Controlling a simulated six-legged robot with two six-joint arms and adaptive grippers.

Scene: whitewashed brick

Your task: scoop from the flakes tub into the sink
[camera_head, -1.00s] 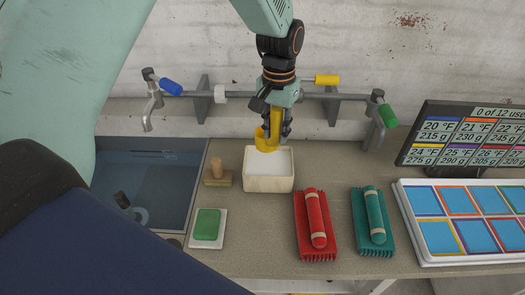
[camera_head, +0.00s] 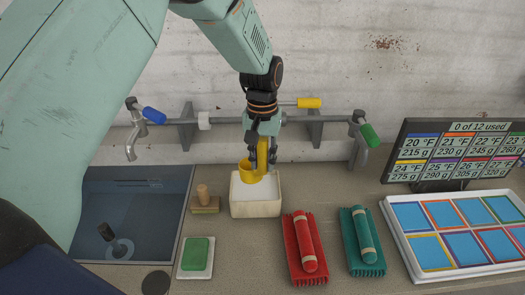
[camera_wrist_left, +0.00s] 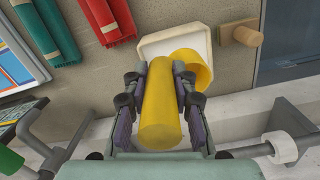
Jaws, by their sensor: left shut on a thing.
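My left gripper (camera_head: 263,160) is shut on the handle of a yellow scoop (camera_head: 248,172). In the left wrist view the scoop's thick handle (camera_wrist_left: 160,115) lies between the two fingers, with its cup (camera_wrist_left: 190,68) beyond. The cup is at the tub's back rim, over or just inside the opening; I cannot tell how deep. The cream flakes tub (camera_head: 255,207) holds white flakes (camera_head: 260,192) and stands on the counter right of the sink. The sink (camera_head: 130,210) is a dark blue-grey basin at the left, partly covered by my left arm. My right gripper is not in view.
Red (camera_head: 304,250) and teal (camera_head: 361,245) rolls on cloths lie to the right. A pipe with taps (camera_head: 230,121) runs along the wall behind. A display (camera_head: 455,150) stands right.

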